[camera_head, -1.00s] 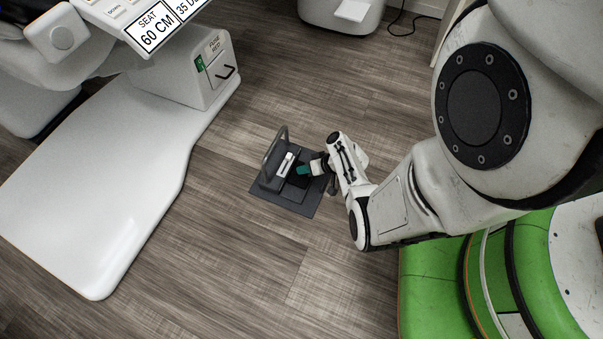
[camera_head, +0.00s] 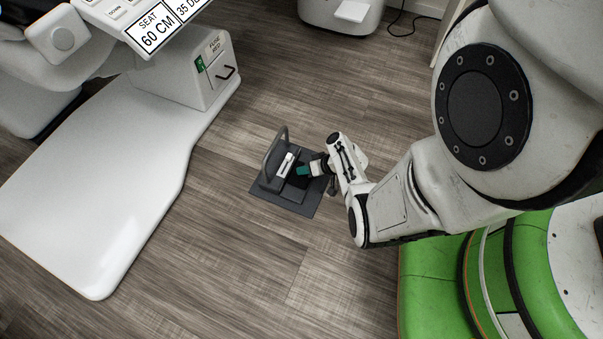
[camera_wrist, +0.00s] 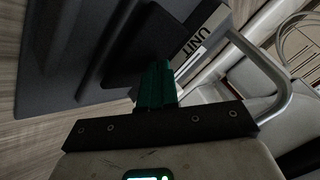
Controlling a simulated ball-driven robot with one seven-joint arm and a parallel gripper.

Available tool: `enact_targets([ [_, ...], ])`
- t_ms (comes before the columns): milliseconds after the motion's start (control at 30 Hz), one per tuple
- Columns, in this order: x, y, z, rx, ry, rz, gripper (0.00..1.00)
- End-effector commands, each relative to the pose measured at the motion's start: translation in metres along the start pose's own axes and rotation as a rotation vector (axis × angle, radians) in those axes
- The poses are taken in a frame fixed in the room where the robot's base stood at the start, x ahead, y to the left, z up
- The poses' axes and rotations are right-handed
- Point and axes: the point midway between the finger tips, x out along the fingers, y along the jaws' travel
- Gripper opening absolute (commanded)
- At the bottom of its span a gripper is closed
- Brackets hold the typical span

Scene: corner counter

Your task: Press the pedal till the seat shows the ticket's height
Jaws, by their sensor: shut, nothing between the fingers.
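The grey foot pedal unit (camera_head: 271,198) lies on the floor, with a raised hoop handle and a white label strip. In the wrist view the pedal unit (camera_wrist: 50,60) fills the upper left, and part of the label reads "UNIT". My gripper (camera_head: 301,171) is shut and empty, its green fingertips at the dark pedal plate. In the wrist view the green fingers (camera_wrist: 155,85) are together against or just over the plate; I cannot tell whether they press it. The seat display (camera_head: 155,33) reads "SEAT 60 CM". No ticket is readable in view.
The white chair base (camera_head: 100,200) covers the left floor. A white appliance (camera_head: 342,14) and black cable are at the back. Floor in front of the pedal is clear.

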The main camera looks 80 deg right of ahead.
Motion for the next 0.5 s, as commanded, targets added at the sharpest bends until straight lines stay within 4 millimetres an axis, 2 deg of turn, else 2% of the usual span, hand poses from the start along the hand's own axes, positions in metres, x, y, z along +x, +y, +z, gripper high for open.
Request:
enact_targets([
  [200,-0.0088,-0.0069,-0.0061,0.000,-0.001,-0.001,0.00],
  [500,-0.0090,-0.0066,-0.0060,0.001,0.000,0.000,0.00],
])
